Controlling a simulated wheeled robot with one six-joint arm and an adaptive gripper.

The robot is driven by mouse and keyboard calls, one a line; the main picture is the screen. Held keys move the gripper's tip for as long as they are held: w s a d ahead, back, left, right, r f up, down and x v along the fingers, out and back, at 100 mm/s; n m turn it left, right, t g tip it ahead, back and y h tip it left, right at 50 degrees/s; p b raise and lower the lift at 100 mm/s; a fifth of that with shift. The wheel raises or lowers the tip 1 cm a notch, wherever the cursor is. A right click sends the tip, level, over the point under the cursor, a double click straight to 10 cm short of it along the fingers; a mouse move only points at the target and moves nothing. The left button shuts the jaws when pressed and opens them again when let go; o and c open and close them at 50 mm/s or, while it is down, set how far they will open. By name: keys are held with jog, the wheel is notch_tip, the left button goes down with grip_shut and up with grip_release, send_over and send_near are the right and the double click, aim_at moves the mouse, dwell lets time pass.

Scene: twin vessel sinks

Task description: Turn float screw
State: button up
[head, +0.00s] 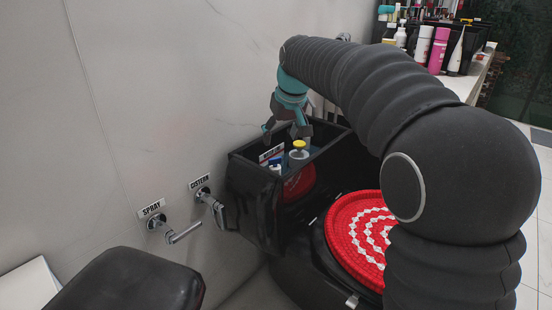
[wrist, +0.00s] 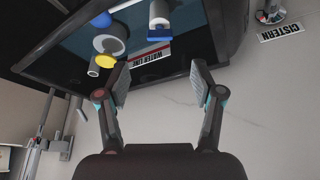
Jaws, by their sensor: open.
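The open black cistern (head: 252,200) stands against the wall, and its dark rim crosses the wrist view (wrist: 195,62). Inside it are a yellow-topped white fitting (head: 299,146), also in the wrist view (wrist: 108,60), a blue piece (head: 275,161), also in the wrist view (wrist: 101,20), and a white cylinder (wrist: 159,10). I cannot tell for certain which part is the float screw. My gripper (head: 285,131) is above the cistern, pointing down. In the wrist view my gripper (wrist: 161,82) is open and empty, its fingers apart from the fittings.
A "WATER LINE" label (wrist: 149,60) is on the cistern's inner wall. The "CISTERN" valve (head: 203,193) and "SPRAY" valve (head: 158,222) stick out from the wall on the left. A red patterned round seat cover (head: 345,232) lies in front. Bottles (head: 438,50) stand on a counter behind.

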aim_at(275, 159)
jog(key=b+x, duration=0.1)
jog(key=x, duration=0.8)
jog(key=c, duration=1.1)
jog(key=shift+r+m+h+p, duration=0.1)
jog(key=shift+m+h+p, duration=0.2)
jog(key=shift+m+p, duration=0.4)
jog(key=shift+c, duration=0.2)
jog(key=shift+a+m+h+p, duration=0.1)
jog(key=shift+m+h+p, duration=0.6)
jog(key=shift+m, duration=1.2)
jog(key=o, duration=1.1)
jog(key=shift+o, duration=0.2)
